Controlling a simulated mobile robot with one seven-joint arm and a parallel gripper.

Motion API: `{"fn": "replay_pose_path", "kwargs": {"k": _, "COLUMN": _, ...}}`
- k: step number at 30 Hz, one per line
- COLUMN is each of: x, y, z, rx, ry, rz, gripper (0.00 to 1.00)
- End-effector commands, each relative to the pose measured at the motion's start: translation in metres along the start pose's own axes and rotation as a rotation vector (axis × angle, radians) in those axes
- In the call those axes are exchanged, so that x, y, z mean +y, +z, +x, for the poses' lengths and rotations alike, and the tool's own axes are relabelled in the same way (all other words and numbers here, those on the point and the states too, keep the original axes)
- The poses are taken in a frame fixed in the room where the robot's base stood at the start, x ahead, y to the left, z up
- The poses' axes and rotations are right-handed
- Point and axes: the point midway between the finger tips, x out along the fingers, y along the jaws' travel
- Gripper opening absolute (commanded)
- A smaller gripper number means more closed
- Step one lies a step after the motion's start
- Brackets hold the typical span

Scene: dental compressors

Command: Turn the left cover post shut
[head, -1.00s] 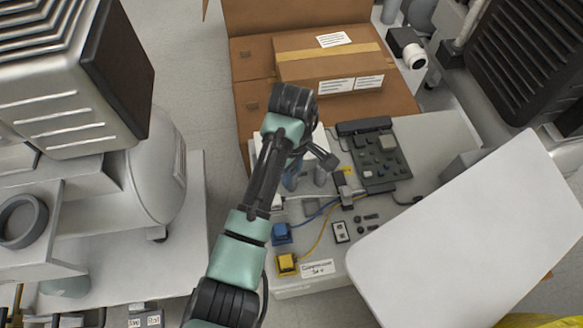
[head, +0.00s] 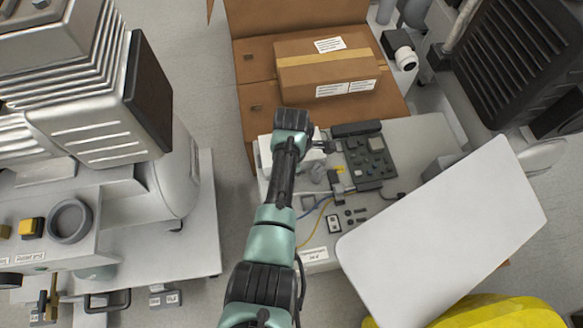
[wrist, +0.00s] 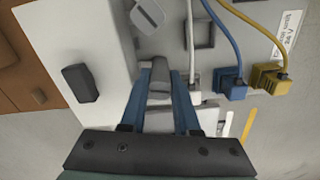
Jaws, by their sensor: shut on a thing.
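In the wrist view, my gripper (wrist: 160,78) has its two blue fingers closed on a grey post (wrist: 159,86), which stands between them beside a white cover plate (wrist: 112,30). A second grey post or tab (wrist: 147,12) shows above, apart from the fingers. In the head view, my arm hides my fingers and the held post; a grey post (head: 318,172) shows just right of the arm. The post's exact turn angle cannot be told.
A black knob (wrist: 80,83) stands on the white plate. Blue (wrist: 231,86) and yellow (wrist: 270,77) plugs with cables sit close right of the fingers. A circuit board (head: 370,160), a large white panel (head: 440,235) and a cardboard box (head: 325,68) surround the unit.

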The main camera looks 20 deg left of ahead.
Motion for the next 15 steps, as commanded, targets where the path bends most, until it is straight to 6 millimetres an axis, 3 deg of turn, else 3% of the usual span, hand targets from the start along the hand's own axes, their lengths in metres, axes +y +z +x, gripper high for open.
{"fn": "replay_pose_path", "kwargs": {"k": 15, "x": -0.0015, "y": -0.0001, "z": 0.0004, "rx": 0.0, "ry": -0.007, "rz": -0.236, "gripper": 0.0}}
